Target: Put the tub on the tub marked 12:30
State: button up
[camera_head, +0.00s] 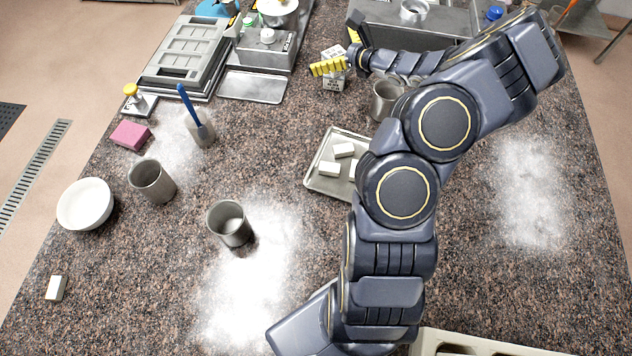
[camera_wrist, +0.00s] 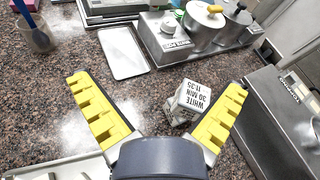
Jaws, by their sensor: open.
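A small white block-like item (camera_wrist: 193,96) marked "WHITE 30 MIN 11:35" stands between the spread yellow fingers of my gripper (camera_wrist: 160,120) in the wrist view, with a greyish part at its lower left. I cannot tell whether the fingers touch it. In the head view the printed white item (camera_head: 334,83) is just below the yellow finger of my gripper (camera_head: 328,66). My gripper is open. No 12:30 mark is readable in either view. Plain grey cups stand at the left (camera_head: 152,182), the centre (camera_head: 230,224) and beside my arm (camera_head: 386,102).
A metal tray (camera_head: 322,184) with several white blocks lies under my arm. A white bowl (camera_head: 85,204), pink block (camera_head: 130,135) and cup with a blue tool (camera_head: 200,130) are at the left. Metal equipment (camera_wrist: 292,125) stands close right of my gripper. The front-left counter is mostly clear.

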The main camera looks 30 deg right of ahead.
jog(key=w+a+r+n+g+y, duration=0.1)
jog(key=a+r+n+g+y, duration=0.15)
jog(key=a+r+n, duration=0.4)
jog(key=w+a+r+n+g+y, duration=0.1)
jog(key=a+r+n+y, duration=0.25)
jog(key=a, duration=0.55)
jog(key=s+a+r+n+g+y, duration=0.1)
jog(key=s+a+r+n+g, duration=0.1)
jog(key=s+a+n+g, duration=0.5)
jog(key=s+a+r+n+g+y, duration=0.1)
jog(key=s+a+r+n, duration=0.25)
jog(key=a, duration=0.65)
jog(key=s+a+f+n+g+h, duration=0.2)
jog(key=s+n+g+h, duration=0.35)
jog(key=s, duration=0.95)
jog(key=s+d+f+n+h, duration=0.1)
jog(key=s+d+n+h, duration=0.4)
jog(key=s+d, duration=0.3)
jog(key=shift+s+n+t+h, duration=0.3)
jog(key=shift+s+t+h, duration=0.1)
jog(key=shift+s+h, duration=0.15)
